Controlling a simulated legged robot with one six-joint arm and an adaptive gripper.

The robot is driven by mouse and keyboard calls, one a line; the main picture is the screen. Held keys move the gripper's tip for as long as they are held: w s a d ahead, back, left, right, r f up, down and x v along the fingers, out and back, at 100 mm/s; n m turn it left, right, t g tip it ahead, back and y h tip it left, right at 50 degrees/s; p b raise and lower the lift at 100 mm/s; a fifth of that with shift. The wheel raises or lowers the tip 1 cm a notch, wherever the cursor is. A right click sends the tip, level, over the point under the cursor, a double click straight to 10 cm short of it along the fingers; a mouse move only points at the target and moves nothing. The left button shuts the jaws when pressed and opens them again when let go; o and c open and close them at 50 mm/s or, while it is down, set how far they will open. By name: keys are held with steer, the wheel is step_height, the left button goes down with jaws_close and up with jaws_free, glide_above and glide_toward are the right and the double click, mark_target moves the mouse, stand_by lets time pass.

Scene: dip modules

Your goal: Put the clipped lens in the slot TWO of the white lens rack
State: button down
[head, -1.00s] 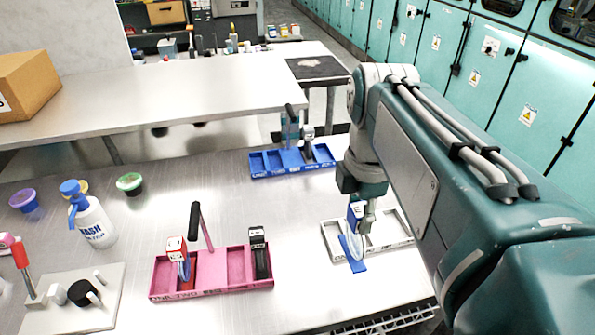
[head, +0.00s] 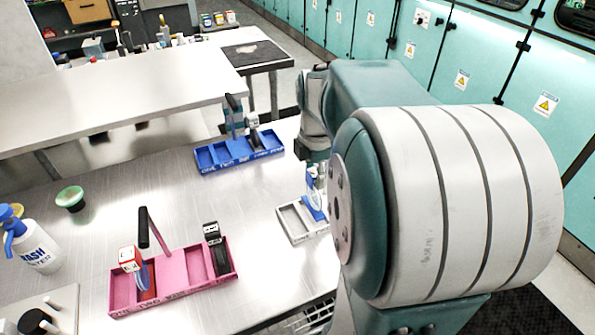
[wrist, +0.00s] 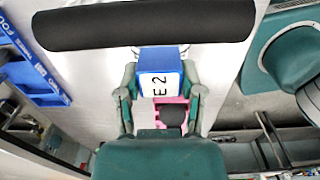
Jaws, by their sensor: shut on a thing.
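The white lens rack (head: 291,226) lies on the metal table in the head view, its right part hidden by my arm. My gripper (wrist: 160,98) is shut on the clipped lens, a blue piece (wrist: 160,60) with a white label reading "E 2" in the wrist view. In the head view the blue lens piece (head: 314,206) hangs upright at the rack's right part. I cannot tell whether it touches the rack or which slot it is over. The gripper's fingers are mostly hidden behind my arm in the head view.
A pink rack (head: 172,291) with red and black pieces stands front left, with an upright handle (head: 144,228). A blue rack (head: 240,154) stands behind. A wash bottle (head: 38,248) and a green-rimmed cup (head: 70,198) are at left. The table between is clear.

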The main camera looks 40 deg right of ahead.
mark_target(314, 191)
steer(key=shift+w+d+f, duration=0.1)
steer(key=shift+f, duration=0.9)
steer(key=shift+w+d+f, duration=0.1)
steer(key=shift+f, duration=0.85)
steer(key=shift+c, duration=1.1)
jaws_free()
steer(key=shift+f, duration=0.1)
